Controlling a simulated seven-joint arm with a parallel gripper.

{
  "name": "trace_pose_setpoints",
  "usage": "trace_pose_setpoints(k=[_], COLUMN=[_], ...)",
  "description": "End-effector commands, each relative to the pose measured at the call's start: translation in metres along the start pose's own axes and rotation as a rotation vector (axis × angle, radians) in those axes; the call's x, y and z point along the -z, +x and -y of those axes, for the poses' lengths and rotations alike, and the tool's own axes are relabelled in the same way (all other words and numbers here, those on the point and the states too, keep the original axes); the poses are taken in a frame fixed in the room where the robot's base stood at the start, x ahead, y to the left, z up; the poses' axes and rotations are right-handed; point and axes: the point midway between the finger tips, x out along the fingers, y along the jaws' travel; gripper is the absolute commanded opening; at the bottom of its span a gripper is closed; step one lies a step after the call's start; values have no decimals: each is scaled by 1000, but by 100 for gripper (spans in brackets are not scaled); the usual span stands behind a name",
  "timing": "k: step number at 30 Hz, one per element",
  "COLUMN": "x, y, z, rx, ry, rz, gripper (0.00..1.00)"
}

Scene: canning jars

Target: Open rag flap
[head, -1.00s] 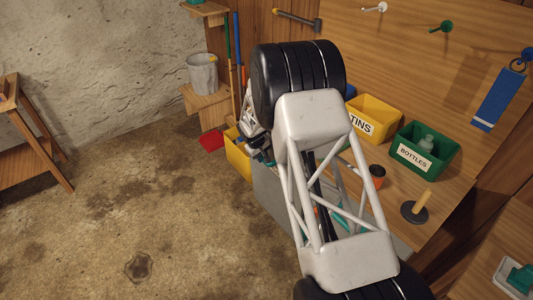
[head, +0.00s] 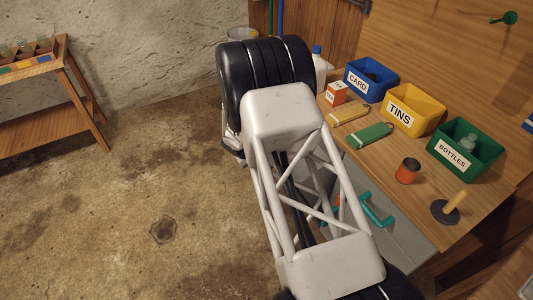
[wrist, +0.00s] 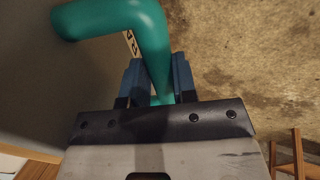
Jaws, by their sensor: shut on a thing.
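A thick teal bent handle (wrist: 105,17) fills the upper part of the wrist view, against a dark grey surface. My gripper (wrist: 158,80) has its blue fingers on either side of the handle's straight part and is shut on it. A small label with dark marks (wrist: 129,42) shows beside the handle; I cannot read it. In the head view a teal handle (head: 376,212) stands on a grey cabinet front (head: 402,238) under the bench. My arm hides my fingers and much of the cabinet there. I cannot tell how far the flap stands open.
The wooden bench holds blue CARD (head: 371,79), yellow TINS (head: 414,107) and green BOTTLES (head: 465,149) bins. A rust-coloured can (head: 408,171) and a plunger-like tool (head: 447,207) stand near its front edge. A small wooden table (head: 50,110) is at left. The floor between is clear.

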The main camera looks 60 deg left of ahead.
Motion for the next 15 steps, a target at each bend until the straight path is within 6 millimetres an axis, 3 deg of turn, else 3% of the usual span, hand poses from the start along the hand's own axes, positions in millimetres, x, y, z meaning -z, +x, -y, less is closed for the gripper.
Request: trace_pose_setpoints(k=[3, 6, 15], x=[0, -1, -1], y=[2, 2, 1], z=[22, 29, 30], rx=[0, 0, 0], ry=[-2, 0, 0], rz=[0, -1, 0], gripper=[0, 0, 0])
